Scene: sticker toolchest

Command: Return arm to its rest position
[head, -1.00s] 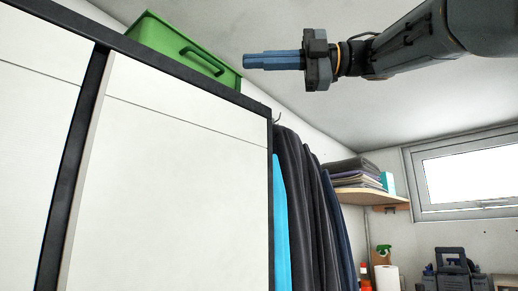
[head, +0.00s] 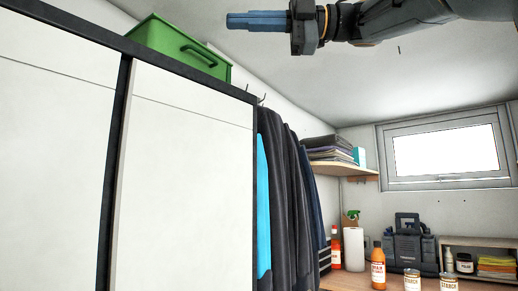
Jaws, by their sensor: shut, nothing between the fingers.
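My gripper (head: 257,21) is at the top middle of the head view, at the end of my dark grey arm, which comes in from the upper right. Its blue fingers are together, point left and hold nothing. It hangs in the air near the ceiling, above and to the right of a green box (head: 172,50). The gripper looks apart from the box. The green box has a dark handle and sits on top of the white cabinet (head: 185,160).
Dark garments (head: 285,190) hang beside the cabinet. A wall shelf (head: 340,169) holds folded cloth. Below the window (head: 445,150), a counter holds a dark grey case (head: 408,245), a paper roll (head: 353,248), an orange bottle (head: 378,265) and cans.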

